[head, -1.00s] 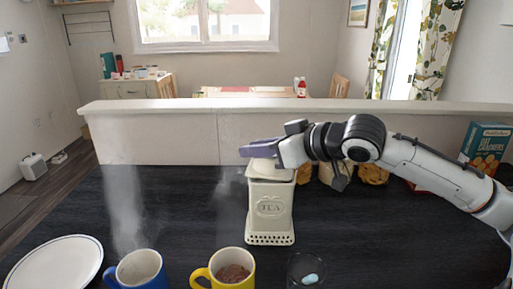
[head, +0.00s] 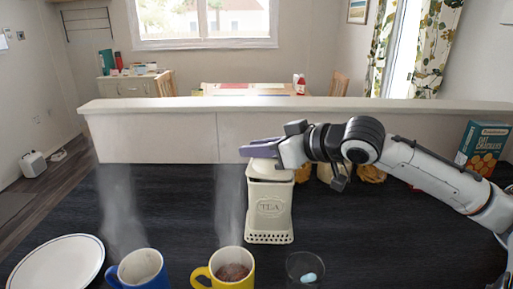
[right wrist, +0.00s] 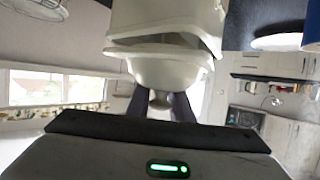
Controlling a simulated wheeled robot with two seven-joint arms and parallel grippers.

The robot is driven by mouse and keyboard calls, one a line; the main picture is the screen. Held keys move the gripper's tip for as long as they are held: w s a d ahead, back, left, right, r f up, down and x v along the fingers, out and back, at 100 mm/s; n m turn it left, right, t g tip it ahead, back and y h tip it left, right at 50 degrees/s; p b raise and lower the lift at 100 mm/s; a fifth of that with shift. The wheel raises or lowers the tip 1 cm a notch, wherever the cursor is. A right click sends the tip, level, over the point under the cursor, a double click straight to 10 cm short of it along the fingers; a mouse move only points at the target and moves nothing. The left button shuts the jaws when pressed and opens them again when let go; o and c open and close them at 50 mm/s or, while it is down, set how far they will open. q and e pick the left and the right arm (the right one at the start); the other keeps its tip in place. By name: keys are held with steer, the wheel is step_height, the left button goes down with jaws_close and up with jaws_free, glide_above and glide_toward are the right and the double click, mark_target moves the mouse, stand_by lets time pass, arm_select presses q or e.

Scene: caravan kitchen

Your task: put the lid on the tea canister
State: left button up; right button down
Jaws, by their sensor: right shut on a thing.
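The cream tea canister (head: 270,208) stands upright on the dark counter, with TEA on its front. My right gripper (head: 262,150) is over its top, coming in from the right. In the right wrist view my right gripper (right wrist: 160,104) is shut on the knob of the cream lid (right wrist: 158,70). The lid is at the mouth of the canister (right wrist: 165,14) and looks slightly tilted to its rim, with a dark gap at one side. I cannot tell whether it is fully seated. In the head view my gripper partly hides the lid. My left gripper is not in view.
A white plate (head: 56,264), a blue mug (head: 140,270), a steaming yellow mug (head: 232,268) and a glass (head: 305,268) line the front. An orange-and-teal box (head: 482,150) stands at the right. A low pale wall (head: 150,135) runs behind.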

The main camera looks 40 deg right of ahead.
steer(key=shift+r, duration=0.1)
steer(key=shift+p, duration=0.5)
steer(key=shift+f, duration=0.55)
steer(key=c, duration=1.9)
jaws_free()
steer(key=shift+o, duration=0.2)
